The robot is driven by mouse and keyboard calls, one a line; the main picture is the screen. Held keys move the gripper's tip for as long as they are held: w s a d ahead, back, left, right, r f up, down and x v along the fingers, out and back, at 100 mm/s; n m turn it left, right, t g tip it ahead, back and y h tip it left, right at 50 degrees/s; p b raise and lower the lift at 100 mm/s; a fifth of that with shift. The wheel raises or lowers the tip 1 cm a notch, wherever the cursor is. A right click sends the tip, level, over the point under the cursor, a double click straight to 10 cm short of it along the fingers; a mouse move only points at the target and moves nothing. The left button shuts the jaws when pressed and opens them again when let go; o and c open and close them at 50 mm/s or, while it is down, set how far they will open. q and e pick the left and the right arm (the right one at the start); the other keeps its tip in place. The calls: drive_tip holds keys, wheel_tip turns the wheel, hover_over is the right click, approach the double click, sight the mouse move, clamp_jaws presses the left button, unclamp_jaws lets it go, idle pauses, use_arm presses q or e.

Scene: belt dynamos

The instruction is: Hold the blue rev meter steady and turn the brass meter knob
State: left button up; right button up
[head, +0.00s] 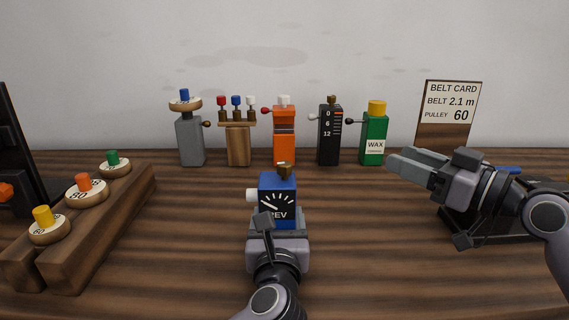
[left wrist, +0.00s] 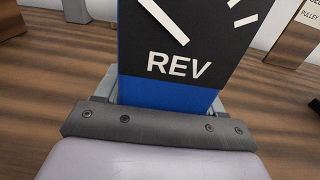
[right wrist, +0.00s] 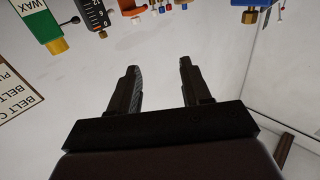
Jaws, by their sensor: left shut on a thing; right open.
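The blue rev meter (head: 263,180) stands upright at the middle of the head view, with a black dial face, a white side knob and the brass meter knob (head: 285,170) on top. My left gripper (head: 277,222) is shut on the meter's lower body; the meter (left wrist: 166,96) fills the upper left wrist view. Whether its base touches the table is hidden. My right gripper (head: 398,162) is open and empty, to the right of the meter and apart from it. In the right wrist view, the brass knob (right wrist: 249,16) shows at the top right, beyond the open fingers (right wrist: 160,85).
Several devices stand in a row behind, including an orange one (head: 284,130) and a green wax bottle (head: 374,140). A wooden rack (head: 120,205) with pulleys is at left. A belt card (head: 449,105) stands back right. A dark stand (head: 490,230) is partly behind my right arm.

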sight(285, 163)
drive_tip(key=s+a+n+g+y, duration=0.4)
drive_tip(key=s+a+n+g, duration=0.15)
drive_tip(key=a, duration=0.45)
drive_tip(key=shift+m, duration=0.45)
drive_tip(key=x, duration=1.1)
drive_tip(key=shift+a+f, duration=0.2)
drive_tip(key=shift+a, duration=0.2)
clamp_jaws()
